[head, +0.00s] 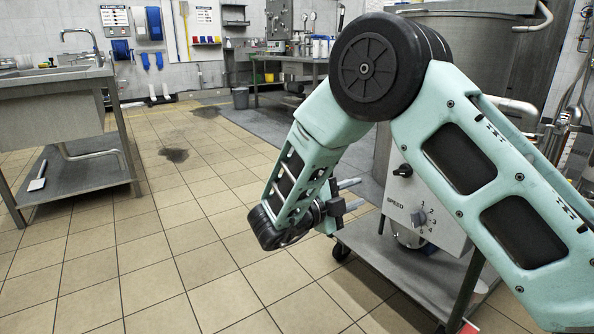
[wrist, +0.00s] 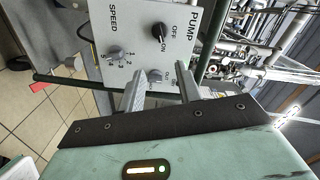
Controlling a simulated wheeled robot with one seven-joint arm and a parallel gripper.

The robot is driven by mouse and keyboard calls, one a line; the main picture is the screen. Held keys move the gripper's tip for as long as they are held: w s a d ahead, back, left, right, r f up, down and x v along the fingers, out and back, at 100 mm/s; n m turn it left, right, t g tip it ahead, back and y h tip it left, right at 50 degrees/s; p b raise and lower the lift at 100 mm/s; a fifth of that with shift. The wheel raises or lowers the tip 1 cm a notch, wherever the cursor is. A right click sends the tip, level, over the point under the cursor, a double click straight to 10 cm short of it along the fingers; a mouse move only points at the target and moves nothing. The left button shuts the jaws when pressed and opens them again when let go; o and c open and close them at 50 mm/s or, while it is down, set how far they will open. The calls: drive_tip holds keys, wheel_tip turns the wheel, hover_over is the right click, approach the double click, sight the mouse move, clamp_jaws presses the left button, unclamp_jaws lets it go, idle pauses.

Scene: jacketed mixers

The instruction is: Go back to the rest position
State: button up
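I cannot tell the distance from the fingertips to the panel.

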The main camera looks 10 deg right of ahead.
drive_tip(key=w+a+r+n+t+y, duration=0.1)
drive_tip(key=w+a+n+t+y, duration=0.15)
drive_tip(key=a+n+y, duration=0.4)
drive_tip(key=w+a+r+n+t+y, duration=0.1)
drive_tip(key=a+n+t+y, duration=0.3)
drive_tip(key=a+n+y, duration=0.25)
drive_tip(key=s+a+n+g+y, duration=0.4)
drive_tip(key=s+a+n+y, duration=0.4)
drive_tip(key=s+a+n, duration=0.15)
drive_tip(key=s+n+g, duration=0.5)
drive_tip(key=s+n, duration=0.3)
drive_tip(key=s, duration=0.7)
drive_tip(key=s+d+f+n+g+h, duration=0.2)
drive_tip(key=s+d+n+g+h, duration=0.3)
drive_tip(key=s+d, duration=0.6)
wheel_tip(320, 180, up, 38)
drive_tip(key=a+t+y+p, duration=0.1)
drive_tip(key=p, duration=3.7)
drive_tip(key=shift+s+y+p, duration=0.2)
drive_tip(key=shift+y+p, duration=0.1)
drive_tip(key=shift+s, duration=0.1)
